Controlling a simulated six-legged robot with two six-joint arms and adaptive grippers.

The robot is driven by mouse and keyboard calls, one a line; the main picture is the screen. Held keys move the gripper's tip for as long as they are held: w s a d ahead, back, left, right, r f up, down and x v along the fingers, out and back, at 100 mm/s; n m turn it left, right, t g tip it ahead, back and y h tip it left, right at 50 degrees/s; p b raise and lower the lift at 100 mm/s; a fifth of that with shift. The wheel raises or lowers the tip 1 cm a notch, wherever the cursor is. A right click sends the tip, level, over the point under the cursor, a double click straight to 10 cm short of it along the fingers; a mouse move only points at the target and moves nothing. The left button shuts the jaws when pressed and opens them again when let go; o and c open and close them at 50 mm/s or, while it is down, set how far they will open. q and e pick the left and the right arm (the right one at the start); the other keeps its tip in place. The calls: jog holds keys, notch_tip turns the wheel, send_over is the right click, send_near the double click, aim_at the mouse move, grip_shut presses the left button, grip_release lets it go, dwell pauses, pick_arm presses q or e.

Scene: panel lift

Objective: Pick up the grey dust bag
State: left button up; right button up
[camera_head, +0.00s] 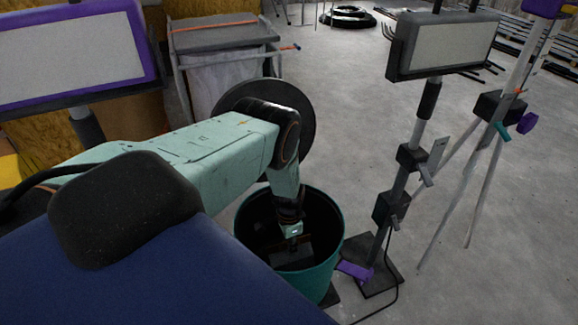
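My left arm comes in from the left, bends down, and its gripper (291,244) reaches into an open teal bin (320,275). The fingers are dark against the bin's dark inside, so I cannot tell whether they are open or shut. No grey dust bag shows clearly in the bin; anything at the fingertips is lost in shadow. A pale grey bag-like lining (222,86) hangs in a wheeled cart at the back left, apart from the gripper; I cannot tell if it is the dust bag. My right gripper is not in view.
A work lamp on a stand (443,50) is close right of the bin, with a purple-footed base (380,278) and a cable. A tripod (470,170) stands further right. A purple-framed lamp (70,62) is at left. Open concrete floor lies behind.

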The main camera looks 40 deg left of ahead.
pick_arm(q)
grip_shut()
jog(key=shift+w, duration=0.15)
dwell(0.5)
